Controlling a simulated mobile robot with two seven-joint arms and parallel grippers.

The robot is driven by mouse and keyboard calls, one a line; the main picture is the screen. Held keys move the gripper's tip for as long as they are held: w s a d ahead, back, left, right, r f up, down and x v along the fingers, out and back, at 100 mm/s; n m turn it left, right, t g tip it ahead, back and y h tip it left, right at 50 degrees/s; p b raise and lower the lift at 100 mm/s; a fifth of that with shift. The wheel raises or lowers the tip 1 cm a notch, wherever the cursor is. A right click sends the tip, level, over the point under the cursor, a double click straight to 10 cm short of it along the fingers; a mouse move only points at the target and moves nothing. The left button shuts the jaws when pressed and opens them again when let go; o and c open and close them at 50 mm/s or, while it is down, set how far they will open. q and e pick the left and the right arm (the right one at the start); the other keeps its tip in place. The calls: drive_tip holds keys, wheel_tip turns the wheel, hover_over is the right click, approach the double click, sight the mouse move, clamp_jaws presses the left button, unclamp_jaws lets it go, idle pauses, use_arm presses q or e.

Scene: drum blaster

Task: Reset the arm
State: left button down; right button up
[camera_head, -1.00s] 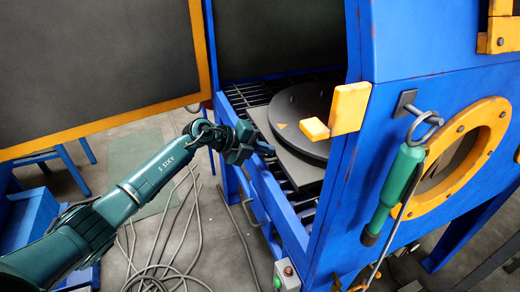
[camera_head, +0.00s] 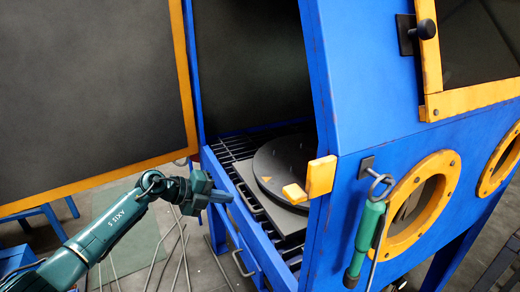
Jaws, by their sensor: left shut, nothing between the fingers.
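My left arm comes in from the lower left in the head view. Its gripper (camera_head: 222,196) is shut and empty, in front of the open side of the blue blasting cabinet (camera_head: 350,130). It appears just left of the cabinet's lower frame, apart from the dark round turntable (camera_head: 284,165) inside. My right gripper is not in view.
The open door (camera_head: 90,100), dark with an orange edge, stands at the left. An orange latch (camera_head: 321,177) juts from the cabinet's front corner. A green-handled tool (camera_head: 368,230) hangs from a bracket on the front, beside orange-rimmed round ports (camera_head: 401,243). Cables lie on the floor.

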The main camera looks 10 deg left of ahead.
use_arm(q)
drive_tip(key=s+d+n+t+h+p, duration=0.2)
drive_tip(key=s+d+n+t+h, duration=0.3)
drive_tip(key=s+d, duration=0.4)
use_arm(e)
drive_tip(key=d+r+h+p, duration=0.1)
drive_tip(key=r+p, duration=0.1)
drive_tip(key=p, duration=0.1)
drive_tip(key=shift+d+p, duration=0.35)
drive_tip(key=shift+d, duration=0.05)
use_arm(q)
drive_tip(key=s+a+f+n+y, duration=0.1)
drive_tip(key=s+f+n+y, duration=0.2)
drive_tip(key=s+n, duration=0.4)
drive_tip(key=s+a+f+n+y, duration=0.2)
drive_tip(key=s+f+n+y, duration=0.2)
drive_tip(key=s+n, duration=0.3)
drive_tip(key=s+a+f+n+g+y, duration=0.1)
drive_tip(key=s+a+f+n+y, duration=0.1)
drive_tip(key=s+f+n+y, duration=0.2)
drive_tip(key=s+n, duration=0.3)
drive_tip(key=s, duration=0.2)
drive_tip(key=shift+a+f+y, duration=0.15)
drive_tip(key=shift+a+y, duration=0.1)
drive_tip(key=shift+y, duration=0.15)
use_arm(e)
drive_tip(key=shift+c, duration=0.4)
